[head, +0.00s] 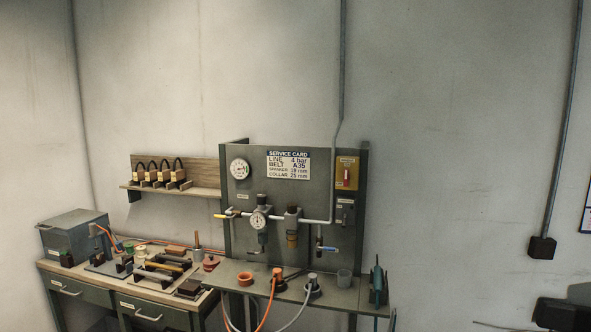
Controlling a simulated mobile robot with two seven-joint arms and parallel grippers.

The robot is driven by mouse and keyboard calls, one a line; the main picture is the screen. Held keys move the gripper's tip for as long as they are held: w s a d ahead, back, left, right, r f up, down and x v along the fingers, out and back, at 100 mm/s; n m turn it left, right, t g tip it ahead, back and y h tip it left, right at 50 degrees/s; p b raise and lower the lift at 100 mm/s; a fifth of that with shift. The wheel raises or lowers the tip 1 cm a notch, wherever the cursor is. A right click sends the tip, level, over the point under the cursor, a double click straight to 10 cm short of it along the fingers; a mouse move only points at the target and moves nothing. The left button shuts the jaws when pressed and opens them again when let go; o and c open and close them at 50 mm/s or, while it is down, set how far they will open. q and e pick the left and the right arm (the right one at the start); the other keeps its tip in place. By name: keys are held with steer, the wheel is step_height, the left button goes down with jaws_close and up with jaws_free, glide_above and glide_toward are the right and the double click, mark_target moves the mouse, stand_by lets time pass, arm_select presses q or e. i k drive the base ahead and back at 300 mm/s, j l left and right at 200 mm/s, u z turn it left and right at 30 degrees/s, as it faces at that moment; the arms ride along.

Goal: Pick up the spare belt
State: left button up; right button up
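Several black loops that look like belts (153,168) stand in a row on a wooden wall shelf (205,190) at the left. Each sits at a brown block with a pale tag, whose print is too small to read. I cannot tell which one is the spare belt. A service card (288,164) on the grey panel reads "BELT A35".
Below the shelf, a workbench (52,267) carries a grey box (75,236), spools and small tools. The grey panel (262,187) with gauges, pipes and valves stands right of the shelf. Its ledge (340,298) holds orange and grey fittings with hoses. A black object (553,313) shows at lower right.

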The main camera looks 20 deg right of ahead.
mark_target(177, 175)
steer(key=i+j, duration=0.25)
steer(key=j, duration=0.15)
steer(key=i+j, duration=0.2)
steer(key=j, duration=0.2)
steer(key=i+j, duration=0.25)
steer(key=j, duration=0.15)
steer(key=i+j, duration=0.2)
steer(key=j, duration=0.2)
steer(key=i+z, duration=0.05)
